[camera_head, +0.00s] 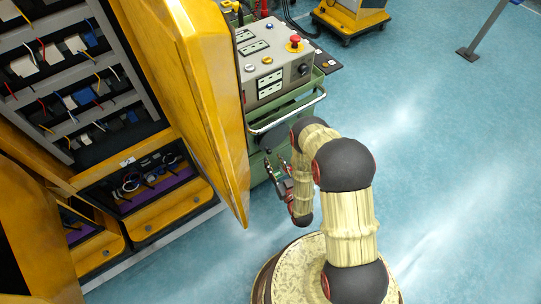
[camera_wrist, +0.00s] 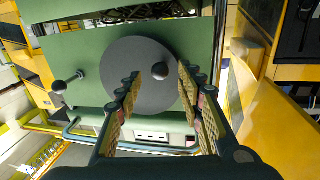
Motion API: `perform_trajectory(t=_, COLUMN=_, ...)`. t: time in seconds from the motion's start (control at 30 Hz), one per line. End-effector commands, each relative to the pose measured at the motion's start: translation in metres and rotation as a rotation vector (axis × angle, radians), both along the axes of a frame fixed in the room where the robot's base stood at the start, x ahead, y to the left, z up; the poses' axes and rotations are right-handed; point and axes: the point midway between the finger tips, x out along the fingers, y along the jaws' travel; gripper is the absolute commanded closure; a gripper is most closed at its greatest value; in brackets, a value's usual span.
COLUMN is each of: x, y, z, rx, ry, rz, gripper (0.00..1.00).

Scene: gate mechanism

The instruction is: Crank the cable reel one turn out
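The cable reel shows in the wrist view as a round dark grey disc (camera_wrist: 140,92) on a green panel. A black crank knob (camera_wrist: 160,71) stands out from the disc. My gripper (camera_wrist: 159,76) is open, with one finger on each side of the knob in the picture. I cannot tell whether either finger touches it. In the head view my gripper (camera_head: 279,166) is low beside the green cart (camera_head: 258,172); the reel is mostly hidden there by the cart and my arm.
A second black knob on a short stem (camera_wrist: 58,87) sits left of the disc. A metal rail (camera_head: 290,116) runs along the cart below its control box (camera_head: 272,72). A yellow cabinet door (camera_head: 205,90) stands open close to my gripper. Blue floor (camera_head: 450,140) is free to the right.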

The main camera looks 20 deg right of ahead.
Motion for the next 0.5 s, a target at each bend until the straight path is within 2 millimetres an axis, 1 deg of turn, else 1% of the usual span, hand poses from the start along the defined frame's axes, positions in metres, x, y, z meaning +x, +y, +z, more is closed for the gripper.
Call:
perform_trajectory(t=0.03, x=0.008, y=0.002, z=-0.001, rx=0.000, ry=-0.003, rz=0.002, gripper=0.62)
perform_trajectory(t=0.1, x=0.018, y=0.003, z=-0.001, rx=0.001, ry=-0.001, rz=0.003, gripper=0.62)
perform_trajectory(t=0.2, x=0.030, y=0.004, z=-0.001, rx=0.000, ry=-0.001, rz=0.001, gripper=0.62)
perform_trajectory(t=0.33, x=0.037, y=0.005, z=-0.001, rx=0.000, ry=0.001, rz=0.001, gripper=0.62)
perform_trajectory(t=0.5, x=0.040, y=0.005, z=0.000, rx=0.001, ry=0.001, rz=0.000, gripper=0.62)
